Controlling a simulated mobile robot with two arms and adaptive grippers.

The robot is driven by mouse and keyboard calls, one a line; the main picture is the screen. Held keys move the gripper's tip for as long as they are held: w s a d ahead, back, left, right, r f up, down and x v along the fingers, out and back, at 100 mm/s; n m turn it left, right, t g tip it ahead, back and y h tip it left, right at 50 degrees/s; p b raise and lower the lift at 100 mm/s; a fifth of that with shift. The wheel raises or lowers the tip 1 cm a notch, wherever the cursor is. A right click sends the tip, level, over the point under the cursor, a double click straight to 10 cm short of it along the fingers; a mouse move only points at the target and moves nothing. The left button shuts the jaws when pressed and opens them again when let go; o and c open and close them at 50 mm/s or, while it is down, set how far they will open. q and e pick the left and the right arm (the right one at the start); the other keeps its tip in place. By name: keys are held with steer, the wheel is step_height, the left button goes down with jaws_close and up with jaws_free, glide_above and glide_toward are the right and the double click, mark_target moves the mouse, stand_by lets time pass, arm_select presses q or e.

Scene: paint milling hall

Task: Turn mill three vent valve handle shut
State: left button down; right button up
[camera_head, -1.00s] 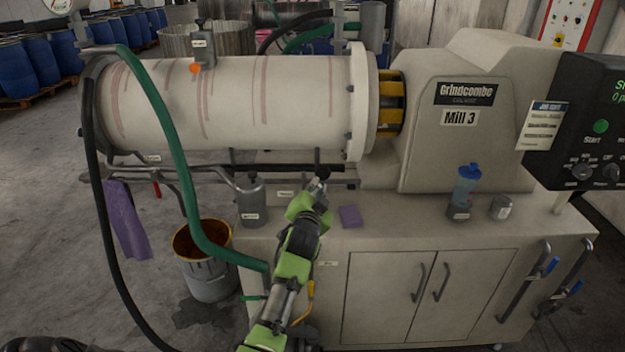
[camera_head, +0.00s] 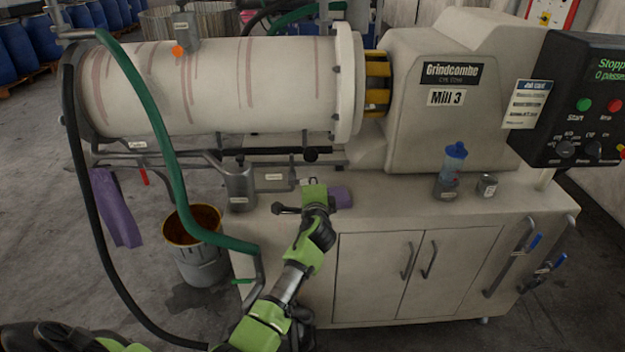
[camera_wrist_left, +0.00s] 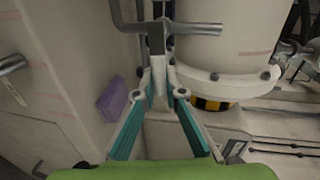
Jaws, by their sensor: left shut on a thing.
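Mill 3 (camera_head: 215,88) has a pale horizontal drum with grey pipework beneath it. My left gripper (camera_head: 300,196) is below the pipework, over the front of the cabinet top. In the left wrist view the gripper (camera_wrist_left: 160,88) is shut on the end of a grey flat handle-like piece (camera_wrist_left: 156,42). A grey horizontal bar (camera_wrist_left: 200,28) lies across the top of that piece; I cannot tell whether they are joined. I cannot tell which part is the vent valve. My right gripper is out of view.
A purple cloth (camera_head: 341,197) lies right of the gripper. A grey canister (camera_head: 240,188) stands to its left. A green hose (camera_head: 152,110) hangs before the drum, near a bucket (camera_head: 200,260). A blue-capped bottle (camera_head: 452,165) and a small tin (camera_head: 487,185) stand at right.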

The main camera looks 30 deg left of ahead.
arm_select(q)
steer(key=shift+f+m, duration=0.3)
steer(key=shift+m, duration=0.1)
steer(key=c, duration=2.1)
jaws_free()
steer(key=v, duration=1.2)
